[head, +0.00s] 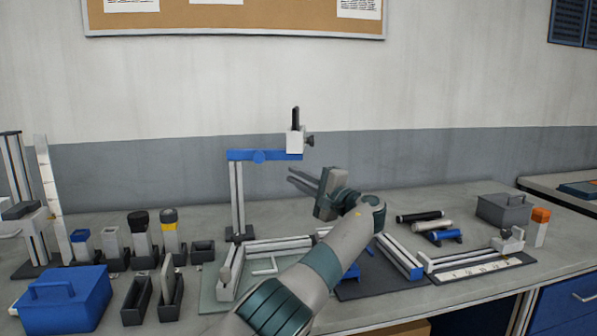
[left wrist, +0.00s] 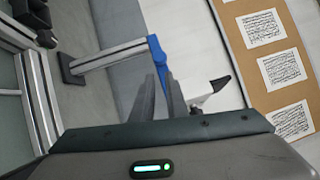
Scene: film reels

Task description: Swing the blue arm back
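The blue arm (head: 265,155) lies level across the top of a grey upright post (head: 238,198). A white block (head: 295,142) with a black knob sits at its right end. The blue arm also shows in the left wrist view (left wrist: 157,53), just beyond my fingertips. My left gripper (head: 291,176) is below and right of the blue arm, its fingers pointing left. Its two fingers (left wrist: 161,75) stand a little apart with nothing visibly held between them. Contact with the blue arm cannot be made out. My right gripper is not in view.
A blue lidded box (head: 63,303) and several small bins and bottles stand at the left. A white-railed frame (head: 275,243) lies at the post's foot. Dark and white cylinders (head: 420,216), a grey box (head: 504,208) and an orange-capped bottle (head: 540,228) are at the right.

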